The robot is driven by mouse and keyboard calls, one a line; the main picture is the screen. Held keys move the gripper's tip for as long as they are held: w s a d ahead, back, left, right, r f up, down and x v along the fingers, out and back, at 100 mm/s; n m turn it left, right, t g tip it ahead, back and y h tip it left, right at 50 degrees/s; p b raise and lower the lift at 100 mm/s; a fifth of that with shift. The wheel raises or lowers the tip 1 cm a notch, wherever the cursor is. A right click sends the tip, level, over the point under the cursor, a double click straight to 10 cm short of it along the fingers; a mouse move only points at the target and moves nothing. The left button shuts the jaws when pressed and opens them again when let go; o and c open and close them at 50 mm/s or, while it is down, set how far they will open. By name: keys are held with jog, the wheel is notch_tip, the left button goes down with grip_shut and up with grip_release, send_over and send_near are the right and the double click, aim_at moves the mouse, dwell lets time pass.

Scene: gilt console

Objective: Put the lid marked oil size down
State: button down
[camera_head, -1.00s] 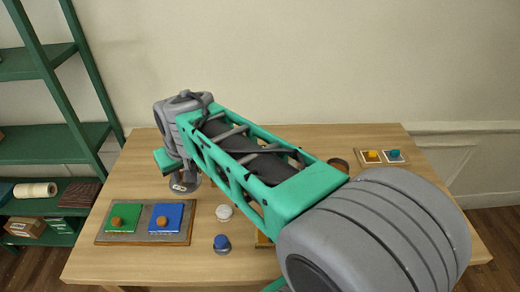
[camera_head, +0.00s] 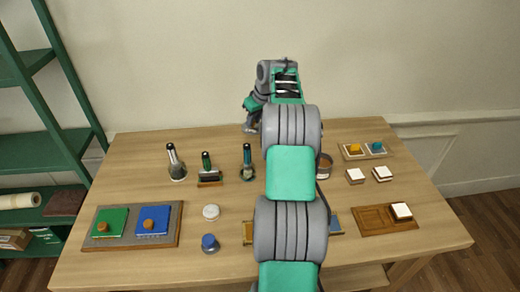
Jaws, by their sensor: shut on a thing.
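My gripper (camera_head: 250,119) is at the back of the table, left of centre, just beyond the row of bottles. It is shut on a small grey lid (camera_head: 250,129), seen only in part below the fingers. The writing on the lid is too small to read. I cannot tell whether the lid touches the table.
My arm hides the table's middle. Wooden trays (camera_head: 372,219) lie right.

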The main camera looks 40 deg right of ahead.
aim_at(259, 125)
jog(key=d, duration=0.1)
jog(key=d+f, duration=0.1)
jog(key=shift+s+d+f, duration=0.25)
jog(key=shift+s+d, duration=0.15)
notch_tip(259, 125, down, 10)
jog(key=shift+r+p, duration=0.15)
jog(key=shift+p, duration=1)
jog(key=shift+f+b, duration=0.25)
jog(key=shift+b, duration=0.05)
jog(key=c, duration=1.2)
grip_release()
jog(key=shift+r, duration=0.1)
